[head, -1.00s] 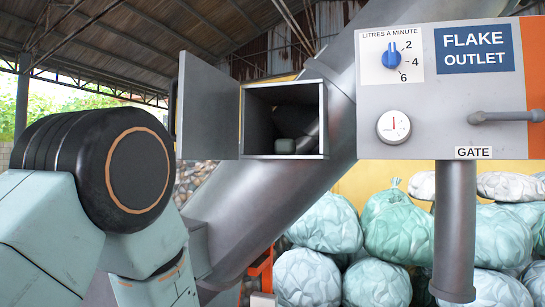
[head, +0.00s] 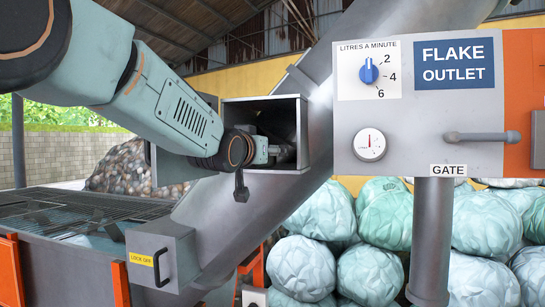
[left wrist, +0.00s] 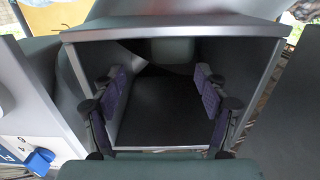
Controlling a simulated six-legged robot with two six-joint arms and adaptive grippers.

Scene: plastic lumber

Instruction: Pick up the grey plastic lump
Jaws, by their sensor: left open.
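The grey plastic lump (left wrist: 172,50) shows as a rounded grey-green shape at the far end of the open hatch box, at the top of the left wrist view. In the head view my gripper and wrist hide it. My left gripper (head: 274,153) is at the mouth of the hatch box (head: 302,130), its fingers reaching in. In the left wrist view my left gripper (left wrist: 160,88) is open, its purple-padded fingers spread along the two side walls. Nothing is between them, and the lump lies beyond the tips. My right gripper is not in view.
The box's metal walls (left wrist: 268,75) are close around the fingers. The box sits on a sloping grey chute (head: 255,205). The flake outlet panel (head: 430,120) is to the right, with a gate handle (head: 480,136). Bagged material (head: 375,270) is piled behind.

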